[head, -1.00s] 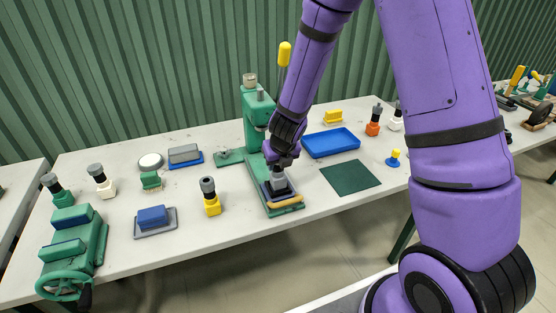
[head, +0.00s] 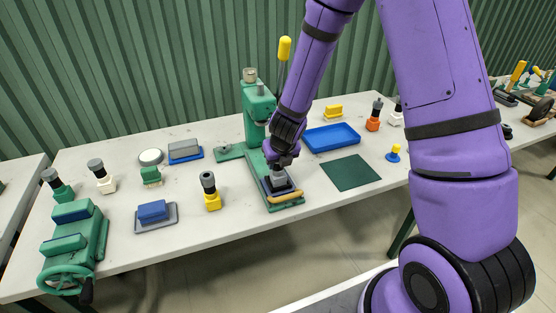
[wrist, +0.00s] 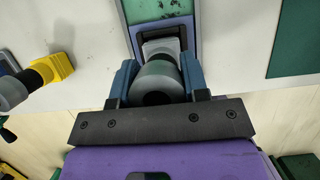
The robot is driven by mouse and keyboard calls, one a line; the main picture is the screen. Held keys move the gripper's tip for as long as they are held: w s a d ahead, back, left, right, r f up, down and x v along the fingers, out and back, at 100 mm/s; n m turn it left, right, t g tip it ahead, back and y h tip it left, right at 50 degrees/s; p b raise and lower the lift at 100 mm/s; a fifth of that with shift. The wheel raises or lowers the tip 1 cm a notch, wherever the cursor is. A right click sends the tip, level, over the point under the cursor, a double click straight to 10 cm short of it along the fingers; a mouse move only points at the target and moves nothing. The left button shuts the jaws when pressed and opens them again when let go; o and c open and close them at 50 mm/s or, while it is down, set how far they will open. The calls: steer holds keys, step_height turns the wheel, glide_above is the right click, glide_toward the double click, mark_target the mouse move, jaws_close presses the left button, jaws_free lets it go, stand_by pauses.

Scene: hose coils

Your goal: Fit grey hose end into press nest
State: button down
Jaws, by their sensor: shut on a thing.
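The grey hose end (wrist: 157,78) is a grey cylinder with a paler block-like foot. It is between the blue fingers of my gripper (wrist: 159,73) in the wrist view, and the gripper is shut on it. In the head view my gripper (head: 281,164) is over the front of the green press (head: 258,118). The press nest (head: 291,192) is a dark frame on the press base. The pale foot is at the dark nest (wrist: 184,33) and appears within its walls. How deep it sits is hidden by the fingers and the hose end.
A yellow hose end (head: 210,192) stands left of the press. A blue tray (head: 332,138) and a dark green mat (head: 350,173) lie to its right. A yellow bar (head: 286,197) lies across the base front. A green vise (head: 75,240) is at the far left.

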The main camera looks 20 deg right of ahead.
steer(key=shift+c, duration=1.9)
jaws_free()
steer(key=shift+v, duration=2.25)
steer(key=shift+s+r, duration=0.25)
steer(key=v, duration=1)
steer(key=shift+r, duration=0.1)
stand_by(0.4)
